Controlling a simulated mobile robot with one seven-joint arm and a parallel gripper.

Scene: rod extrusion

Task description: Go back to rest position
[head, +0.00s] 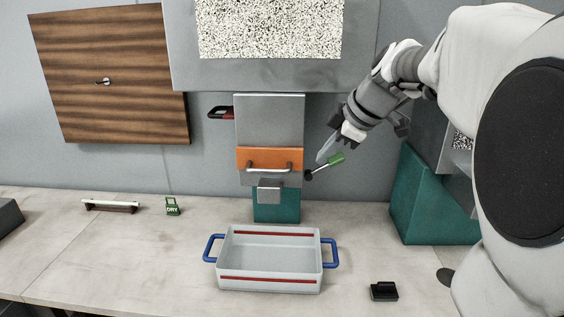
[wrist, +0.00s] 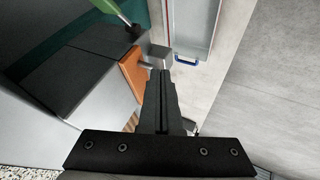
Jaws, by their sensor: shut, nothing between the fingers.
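My gripper (head: 327,151) hangs in the air in the head view, at the right of the grey machine with the orange panel, close to a lever with a green handle (head: 335,160). In the wrist view my gripper (wrist: 162,75) has its fingers together with nothing between them. The orange panel (head: 246,157) with its metal handle sits on the machine front and also shows in the wrist view (wrist: 132,70). The green lever (wrist: 108,6) is at the top left of the wrist view. Whether the fingers touch anything is hard to tell, but they look apart from the lever.
A white tray (head: 228,259) with blue handles stands on the table below the machine. A black block (head: 384,291) lies to its right. A teal wedge (head: 420,205) stands at the right. A green "DRY" sign (head: 172,207) and a white bar (head: 110,205) are left.

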